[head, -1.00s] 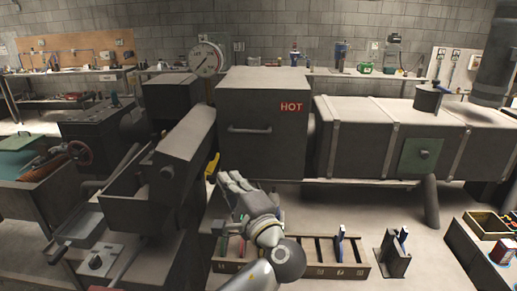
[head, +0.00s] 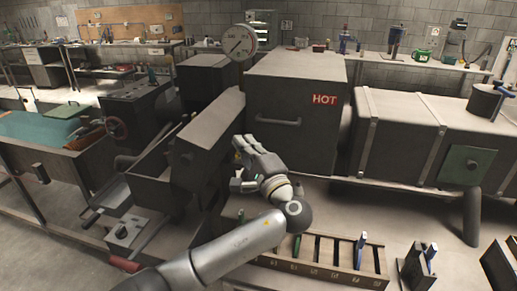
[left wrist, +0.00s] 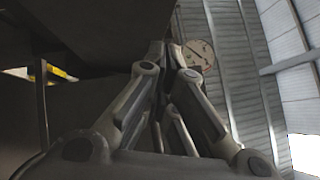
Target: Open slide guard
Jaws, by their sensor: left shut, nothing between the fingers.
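My left gripper (head: 241,146) is shut and empty. It is in front of the right side of a long dark slanted housing (head: 207,130), near its edge, and left of the HOT box. I cannot tell whether it touches the housing. No part is labelled as the slide guard; the slanted housing may be or hold it. In the left wrist view the closed fingers (left wrist: 172,58) point up beside a large dark surface (left wrist: 85,25), with a small yellow part (left wrist: 60,74) at the left. My right gripper is not in view.
A dark box (head: 295,118) marked HOT, with a bar handle, stands right of my gripper. A round dial gauge (head: 239,42) is behind. A slotted wooden rack (head: 330,262) lies below right. A long dark tank (head: 400,135) fills the right.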

